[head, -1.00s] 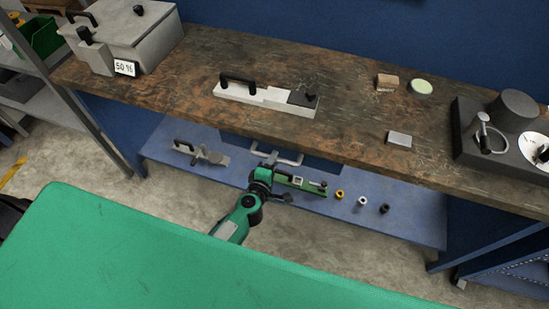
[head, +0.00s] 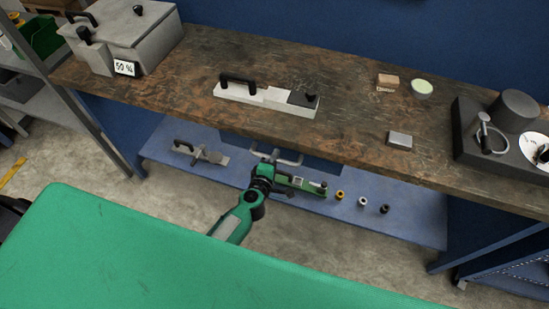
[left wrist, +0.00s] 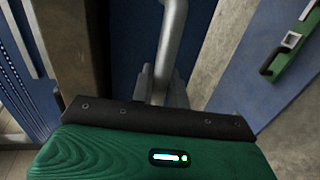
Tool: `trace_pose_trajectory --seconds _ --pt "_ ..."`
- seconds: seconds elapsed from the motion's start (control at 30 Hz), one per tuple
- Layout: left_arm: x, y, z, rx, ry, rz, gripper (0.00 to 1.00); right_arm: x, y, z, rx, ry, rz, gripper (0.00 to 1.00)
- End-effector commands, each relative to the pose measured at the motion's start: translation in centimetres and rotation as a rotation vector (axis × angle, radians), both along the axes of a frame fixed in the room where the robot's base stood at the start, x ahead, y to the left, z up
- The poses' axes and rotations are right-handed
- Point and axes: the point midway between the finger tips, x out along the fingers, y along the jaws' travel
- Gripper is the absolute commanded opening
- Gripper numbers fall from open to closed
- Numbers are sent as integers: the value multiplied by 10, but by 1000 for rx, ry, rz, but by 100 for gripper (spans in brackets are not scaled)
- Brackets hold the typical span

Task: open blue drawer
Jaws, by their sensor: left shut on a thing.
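The blue drawer (head: 322,163) sits under the workbench top, and its dark blue front shows only in part. Its grey metal handle (head: 290,159) sticks out below the bench edge. The handle bar also shows in the left wrist view (left wrist: 172,38), running down between my fingers. My left gripper (head: 268,161) is at the left part of the handle and is shut on it; the fingers show in the left wrist view (left wrist: 160,88). I cannot see whether the drawer is pulled out. My right gripper is not in view.
The wooden bench top (head: 190,75) overhangs the handle. A green surface (head: 130,250) fills the front. Concrete floor is open between.

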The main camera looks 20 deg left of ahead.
Motion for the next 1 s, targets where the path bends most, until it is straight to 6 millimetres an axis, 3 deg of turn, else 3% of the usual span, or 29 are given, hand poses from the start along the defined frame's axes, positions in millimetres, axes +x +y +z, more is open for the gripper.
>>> trace_pose_trajectory --seconds 0.27,0.57,0.8,1.0 --pt "-39 1 -3 -1 5 0 0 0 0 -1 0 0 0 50" --pt "-126 4 -5 1 7 -2 0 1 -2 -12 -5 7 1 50" --pt "-190 6 -5 1 6 -3 0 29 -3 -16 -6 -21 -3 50" --pt "-226 7 -3 1 5 -3 0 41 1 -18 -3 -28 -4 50"
